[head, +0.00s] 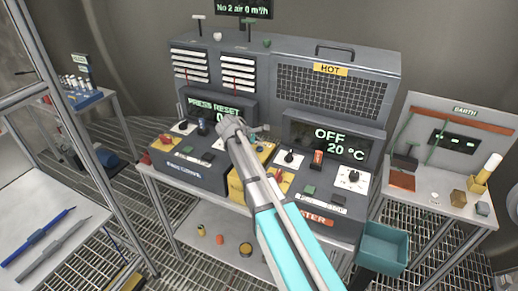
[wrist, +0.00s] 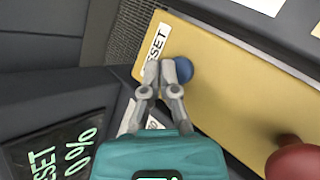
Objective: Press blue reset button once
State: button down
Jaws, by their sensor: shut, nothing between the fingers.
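The blue reset button (wrist: 184,69) is round and sits on a yellow panel (wrist: 225,85), beside a white label (wrist: 157,45) ending in "ESET". My gripper (wrist: 167,70) is shut and empty. Its fingertips overlap the left side of the button in the wrist view; I cannot tell whether they touch it. In the head view my arm reaches over the control bench and I cannot make out the button. A screen (head: 215,107) there reads "PRESS RESET", and part of the same text shows in the wrist view (wrist: 62,155).
A red knob (wrist: 296,160) stands on the yellow panel at lower right. In the head view, a right-hand screen (head: 330,138) reads "OFF 20 °C", below a mesh box (head: 330,95) marked "HOT". A teal bin (head: 383,245) hangs at the bench's right front.

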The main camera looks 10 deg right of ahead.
aim_at(258, 149)
jog(key=shift+f, duration=0.15)
jog(key=shift+f+b, duration=0.3)
jog(key=shift+b, duration=0.15)
jog(key=shift+f+b, duration=0.4)
dwell(1.2)
jog(key=shift+r, duration=0.2)
jog(key=shift+r+p, duration=0.7)
jog(key=shift+p, duration=0.15)
notch_tip(258, 149, up, 5)
jog(key=p, duration=0.5)
dwell(0.4)
jog(key=shift+s+f, duration=0.1)
dwell(0.8)
